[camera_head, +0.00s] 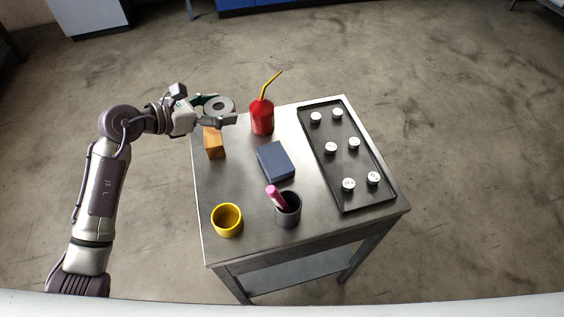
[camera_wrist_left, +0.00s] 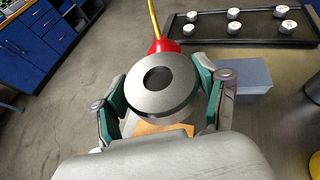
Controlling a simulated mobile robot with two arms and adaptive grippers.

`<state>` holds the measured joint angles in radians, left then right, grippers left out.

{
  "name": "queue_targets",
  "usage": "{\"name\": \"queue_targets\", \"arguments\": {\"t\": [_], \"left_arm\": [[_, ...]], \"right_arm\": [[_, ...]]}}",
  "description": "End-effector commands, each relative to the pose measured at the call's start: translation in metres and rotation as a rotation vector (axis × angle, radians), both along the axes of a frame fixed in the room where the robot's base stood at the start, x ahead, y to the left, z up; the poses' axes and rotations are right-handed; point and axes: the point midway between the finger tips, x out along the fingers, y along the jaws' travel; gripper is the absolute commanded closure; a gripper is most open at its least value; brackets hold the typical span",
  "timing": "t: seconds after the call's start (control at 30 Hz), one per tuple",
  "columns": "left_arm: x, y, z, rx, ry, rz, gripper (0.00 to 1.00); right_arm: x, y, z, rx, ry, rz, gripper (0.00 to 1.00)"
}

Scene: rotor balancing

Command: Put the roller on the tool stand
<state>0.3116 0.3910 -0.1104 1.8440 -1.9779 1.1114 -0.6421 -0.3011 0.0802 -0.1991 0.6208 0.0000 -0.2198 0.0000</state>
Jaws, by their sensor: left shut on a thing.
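The roller (camera_head: 218,104) is a grey metal ring with a dark central hole. My left gripper (camera_head: 219,109) is shut on it and holds it above the far left corner of the steel table, which looks like the tool stand (camera_head: 245,190). In the left wrist view the roller (camera_wrist_left: 160,82) sits between the two green-padded fingers, its hole facing the camera. An orange block (camera_head: 214,145) stands on the tabletop just below the gripper, and part of it shows under the roller in the left wrist view (camera_wrist_left: 165,128). My right gripper is in neither view.
A red oil can (camera_head: 262,117) stands close right of the roller. A blue box (camera_head: 276,161), a yellow cup (camera_head: 227,220) and a dark cup (camera_head: 288,212) holding a pink-handled item stand nearer. A black tray (camera_head: 343,205) with several white-topped weights covers the right side. The left middle is clear.

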Motion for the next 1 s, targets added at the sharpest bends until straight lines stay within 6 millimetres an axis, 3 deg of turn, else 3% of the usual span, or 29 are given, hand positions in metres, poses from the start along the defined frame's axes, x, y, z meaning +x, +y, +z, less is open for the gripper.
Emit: {"name": "queue_targets", "arguments": {"t": [0.1, 0.23, 0.7, 1.0], "left_arm": [[0.006, -0.001, 0.004, 0.001, -0.006, 0.005, 0.97], [-0.003, -0.002, -0.001, -0.001, -0.002, 0.004, 0.97], [-0.093, -0.001, -0.054, -0.002, -0.001, 0.006, 0.97], [-0.111, 0.000, -0.071, -0.001, -0.004, 0.006, 0.97]], "right_arm": [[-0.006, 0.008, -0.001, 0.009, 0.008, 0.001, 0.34], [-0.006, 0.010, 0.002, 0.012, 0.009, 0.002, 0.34], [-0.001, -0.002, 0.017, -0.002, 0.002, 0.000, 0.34], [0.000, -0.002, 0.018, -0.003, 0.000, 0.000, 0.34]]}}
